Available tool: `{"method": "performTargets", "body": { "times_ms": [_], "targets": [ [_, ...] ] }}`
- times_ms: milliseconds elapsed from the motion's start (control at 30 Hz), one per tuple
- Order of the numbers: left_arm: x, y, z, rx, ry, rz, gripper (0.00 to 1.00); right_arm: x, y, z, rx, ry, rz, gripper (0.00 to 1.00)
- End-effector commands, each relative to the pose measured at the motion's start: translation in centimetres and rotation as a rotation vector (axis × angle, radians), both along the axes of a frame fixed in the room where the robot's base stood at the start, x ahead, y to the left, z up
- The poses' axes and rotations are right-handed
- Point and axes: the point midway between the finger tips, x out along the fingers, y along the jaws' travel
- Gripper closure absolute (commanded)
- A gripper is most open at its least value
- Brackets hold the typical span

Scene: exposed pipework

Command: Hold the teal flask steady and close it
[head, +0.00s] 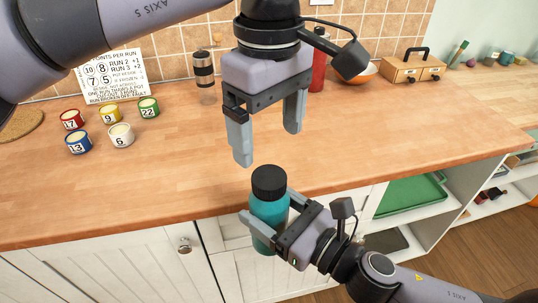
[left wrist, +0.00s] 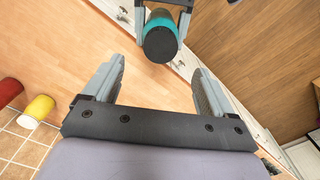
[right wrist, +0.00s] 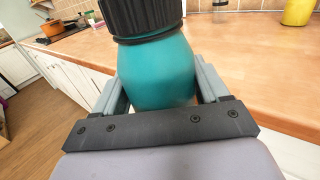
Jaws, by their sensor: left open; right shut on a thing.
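The teal flask (head: 268,213) is upright in front of the counter's front edge, with a black cap (head: 269,182) on its top. My right gripper (head: 262,227) is shut on the flask's body. In the right wrist view the flask (right wrist: 155,72) sits between the fingers, the ribbed cap (right wrist: 142,15) above it. My left gripper (head: 267,140) is open and empty, pointing down above the cap and apart from it. In the left wrist view the cap (left wrist: 160,44) lies beyond the open fingertips (left wrist: 158,75). I cannot tell how tightly the cap sits.
The wooden counter (head: 190,180) is clear near the grippers. Several numbered cups (head: 110,113) stand at the left. A green tray (head: 412,194) lies on a shelf below.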

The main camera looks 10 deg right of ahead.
Motion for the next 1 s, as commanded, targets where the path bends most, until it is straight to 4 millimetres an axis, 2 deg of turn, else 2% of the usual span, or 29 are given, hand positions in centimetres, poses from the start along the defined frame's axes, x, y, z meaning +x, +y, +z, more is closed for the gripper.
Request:
{"method": "performTargets", "body": {
  "times_ms": [100, 300, 1000],
  "targets": [
    [0.0, 0.0, 2.2, -0.001, -0.003, 0.002, 0.14, 0.0, 0.0, 0.2, 0.003, -0.005, 0.001, 1.00],
    [0.1, 0.0, 4.0, 0.000, -0.001, 0.001, 0.14, 0.0, 0.0, 0.2, 0.003, -0.005, 0.001, 1.00],
    [0.1, 0.0, 4.2, -0.010, 0.007, 0.002, 0.14, 0.0, 0.0, 0.2, 0.003, -0.005, 0.001, 1.00]
  ]
}}
